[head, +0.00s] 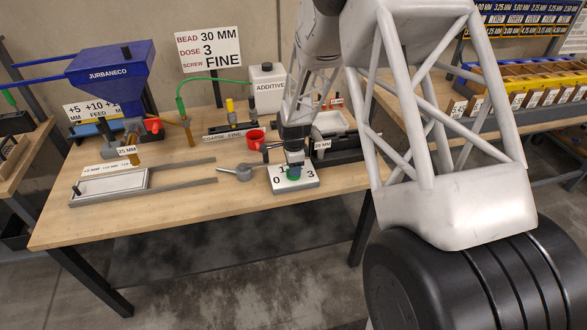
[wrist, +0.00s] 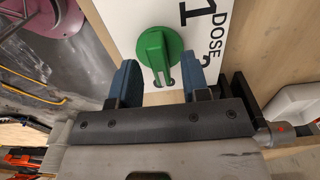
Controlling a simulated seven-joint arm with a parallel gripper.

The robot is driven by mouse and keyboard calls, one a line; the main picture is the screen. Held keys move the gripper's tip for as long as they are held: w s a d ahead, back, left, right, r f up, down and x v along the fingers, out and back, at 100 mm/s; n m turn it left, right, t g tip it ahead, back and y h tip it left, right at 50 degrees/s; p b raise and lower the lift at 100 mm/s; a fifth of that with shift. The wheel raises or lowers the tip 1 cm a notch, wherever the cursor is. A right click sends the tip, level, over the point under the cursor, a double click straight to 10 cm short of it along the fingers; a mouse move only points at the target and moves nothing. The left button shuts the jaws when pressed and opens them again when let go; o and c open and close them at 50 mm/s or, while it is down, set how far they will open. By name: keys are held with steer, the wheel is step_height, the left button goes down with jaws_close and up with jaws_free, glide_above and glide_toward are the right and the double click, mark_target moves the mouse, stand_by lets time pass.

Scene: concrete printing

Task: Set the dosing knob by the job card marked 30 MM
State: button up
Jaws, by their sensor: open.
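The job card (head: 208,50) at the back reads BEAD 30 MM, DOSE 3, SCREW FINE. The green dosing knob (head: 293,175) sits on a white dose plate (head: 312,184) near the table's front; 0, 1 and 3 are readable there. In the wrist view the knob (wrist: 158,50) shows a raised grip bar, beside the printed 1 and DOSE on the plate (wrist: 191,25). Which number the knob points to, I cannot tell. My gripper (wrist: 160,72) is open over the plate, its blue fingers either side of the knob's near end, with visible gaps.
A dark block labelled 20 MM (head: 340,152) is close on the right. The blue hopper (head: 110,75) is at left.

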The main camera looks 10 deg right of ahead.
step_height(320, 180, up, 7)
steer(key=shift+f, duration=0.2)
stand_by(0.6)
steer(key=shift+s+r, duration=0.25)
steer(key=shift+r, duration=0.3)
steer(key=s+a+r+n+t, duration=0.1)
steer(key=s+r+n, duration=0.8)
steer(key=s+r, duration=1)
steer(key=s+r+n, duration=0.3)
steer(key=s+n, duration=0.1)
steer(key=s, duration=0.7)
steer(key=s+r+n+t, duration=0.1)
steer(key=s+r+n, duration=0.3)
steer(key=s, duration=0.7)
steer(key=shift+a+r+n+t, duration=0.15)
steer(key=shift+a+n+t, duration=0.15)
steer(key=shift+n, duration=0.2)
